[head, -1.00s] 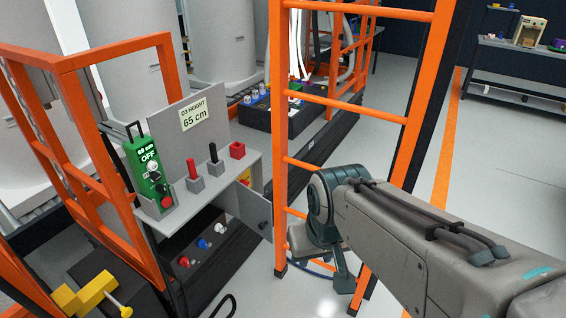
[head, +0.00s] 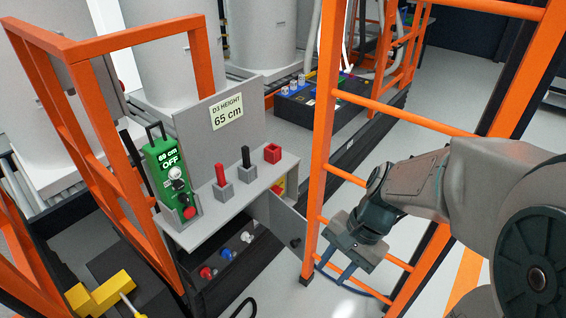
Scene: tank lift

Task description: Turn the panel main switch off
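The grey control panel (head: 190,238) stands left of centre, with a sign (head: 227,112) reading "D3 HEIGHT 65 cm". A green handheld box (head: 158,160) in a holder at its left end shows what looks like "69 cm OFF", with a knob and a red button. A red lever (head: 221,173) and a black lever (head: 246,157) stand upright in grey blocks.
An orange ladder frame (head: 322,130) stands close by my gripper, right of the panel. The open cabinet door (head: 287,228) sticks out. Orange rails (head: 75,110) and a yellow part (head: 100,295) are at left.

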